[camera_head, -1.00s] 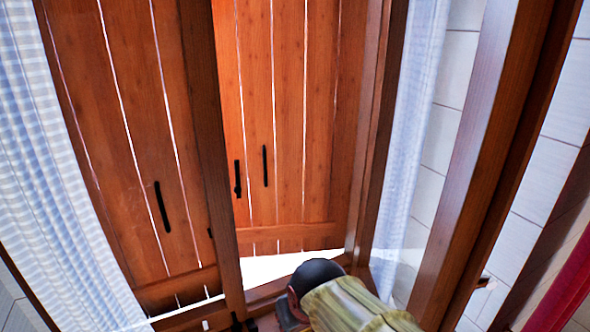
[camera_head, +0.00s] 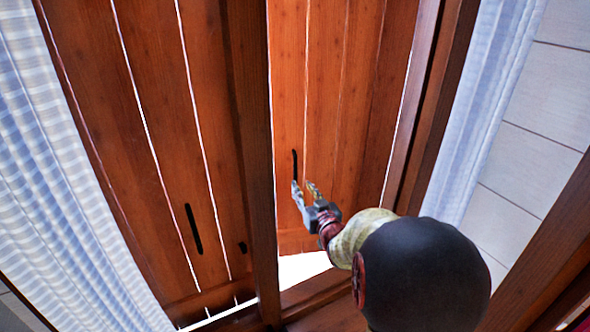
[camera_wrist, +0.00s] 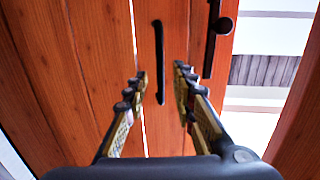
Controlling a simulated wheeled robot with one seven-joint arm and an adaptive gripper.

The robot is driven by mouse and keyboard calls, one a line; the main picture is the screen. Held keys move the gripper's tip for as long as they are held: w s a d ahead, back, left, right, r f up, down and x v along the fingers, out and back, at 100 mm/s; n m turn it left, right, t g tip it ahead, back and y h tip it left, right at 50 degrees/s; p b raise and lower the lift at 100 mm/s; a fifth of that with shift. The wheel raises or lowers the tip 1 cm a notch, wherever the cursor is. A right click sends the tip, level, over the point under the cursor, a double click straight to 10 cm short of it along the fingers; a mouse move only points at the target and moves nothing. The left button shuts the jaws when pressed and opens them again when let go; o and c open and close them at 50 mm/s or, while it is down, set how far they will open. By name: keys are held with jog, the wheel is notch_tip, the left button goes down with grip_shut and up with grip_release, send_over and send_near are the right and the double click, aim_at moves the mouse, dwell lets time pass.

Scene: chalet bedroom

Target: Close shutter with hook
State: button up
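Two brown plank shutters stand behind a wooden window frame. The right shutter (camera_head: 342,120) has a slim black vertical handle (camera_head: 294,165), which also shows in the wrist view (camera_wrist: 158,50). A black hook-like latch with a round knob (camera_wrist: 222,26) is on the shutter's edge in the wrist view. The left shutter (camera_head: 90,130) has its own black handle (camera_head: 193,229). My gripper (camera_head: 304,187) is open in front of the right shutter. In the wrist view its fingertips (camera_wrist: 161,78) stand on either side of the handle's line; whether they touch anything cannot be told.
A wooden centre post (camera_head: 254,150) stands just left of my gripper. The right frame post (camera_head: 435,110) is close to my arm. Pale curtains hang at the left (camera_head: 55,180) and right (camera_head: 482,100). Bright outdoors shows beside the right shutter in the wrist view.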

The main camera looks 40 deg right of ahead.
aim_at(296, 175)
jog(key=shift+t, duration=0.4)
jog(key=x, duration=0.7)
jog(key=shift+w+d+r, duration=0.25)
jog(key=shift+w+r, duration=0.05)
jog(key=shift+r, duration=0.1)
jog(key=shift+c, duration=0.5)
grip_shut()
